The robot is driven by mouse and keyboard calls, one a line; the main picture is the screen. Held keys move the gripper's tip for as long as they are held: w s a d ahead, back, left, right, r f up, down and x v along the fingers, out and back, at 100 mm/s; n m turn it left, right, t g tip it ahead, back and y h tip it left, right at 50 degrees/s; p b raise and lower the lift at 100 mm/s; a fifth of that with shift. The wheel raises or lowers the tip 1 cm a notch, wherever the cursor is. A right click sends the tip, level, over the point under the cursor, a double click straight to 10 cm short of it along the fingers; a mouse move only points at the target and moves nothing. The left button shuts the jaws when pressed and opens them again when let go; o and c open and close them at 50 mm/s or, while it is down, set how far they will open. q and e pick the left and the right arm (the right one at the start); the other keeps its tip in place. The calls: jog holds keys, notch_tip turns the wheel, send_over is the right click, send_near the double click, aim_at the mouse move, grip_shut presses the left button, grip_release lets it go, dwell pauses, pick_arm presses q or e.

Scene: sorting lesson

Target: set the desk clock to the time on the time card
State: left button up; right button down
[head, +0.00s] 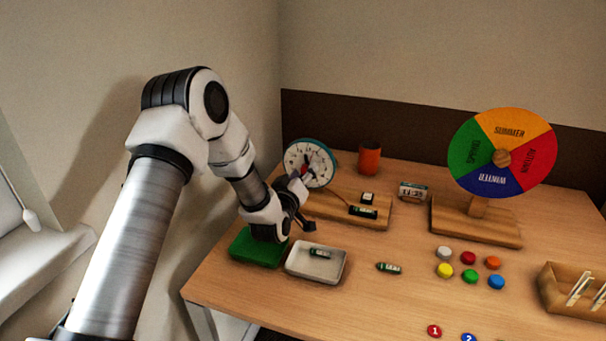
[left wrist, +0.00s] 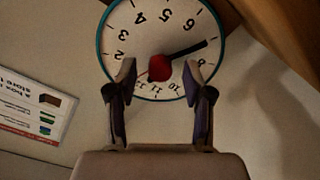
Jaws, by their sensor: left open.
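The desk clock (head: 308,163) has a white face and a teal rim and stands at the table's back left. In the left wrist view the clock face (left wrist: 150,35) looks turned round, with the 5 near the top. A black hand (left wrist: 190,50) points toward about the 7. My left gripper (head: 300,204) is in front of the clock. Its open fingers (left wrist: 160,75) show either side of the red knob (left wrist: 160,68), with gaps on both sides. A small printed card (head: 413,191) stands at the back, possibly the time card; I cannot read it. My right gripper is not in view.
A green mat (head: 258,249) and white tray (head: 300,270) lie below my left gripper. Several coloured discs (head: 470,276) and a wooden box (head: 566,301) are right.

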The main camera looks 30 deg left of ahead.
pick_arm(q)
notch_tip(320, 180, up, 10)
dwell(0.3)
dwell(0.3)
